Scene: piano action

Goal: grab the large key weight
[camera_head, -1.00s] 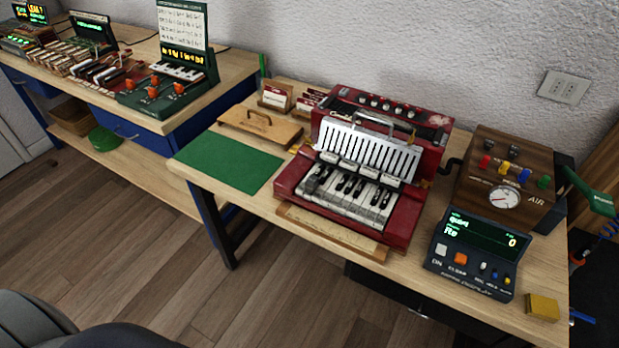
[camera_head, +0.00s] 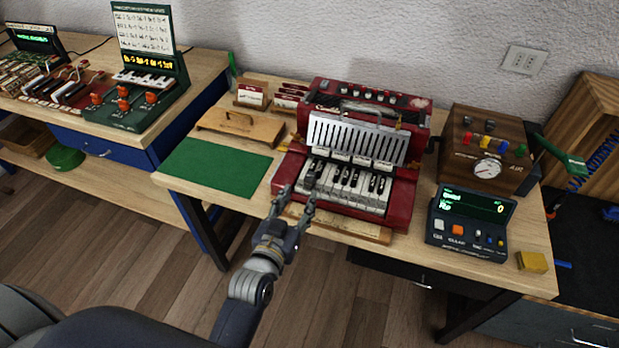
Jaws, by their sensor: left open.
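The red accordion-like instrument (camera_head: 400,205) stands on the wooden table with its keyboard (camera_head: 350,190) facing me. A small dark object (camera_head: 310,180) sits at the left end of the white keys; it may be the large key weight, but it is too small to tell. My left gripper (camera_head: 297,203) is open and empty, its fingers pointing up the picture at the keyboard's front left corner. The fingertips appear just in front of the dark object; I cannot tell the exact gap. My right gripper is not in view.
A green mat (camera_head: 213,167) lies left of the instrument, with a wooden board with a handle (camera_head: 240,126) behind it. A dark display unit (camera_head: 470,222), a wooden gauge box (camera_head: 487,150) and a yellow block (camera_head: 531,262) stand to the right. The mat is clear.

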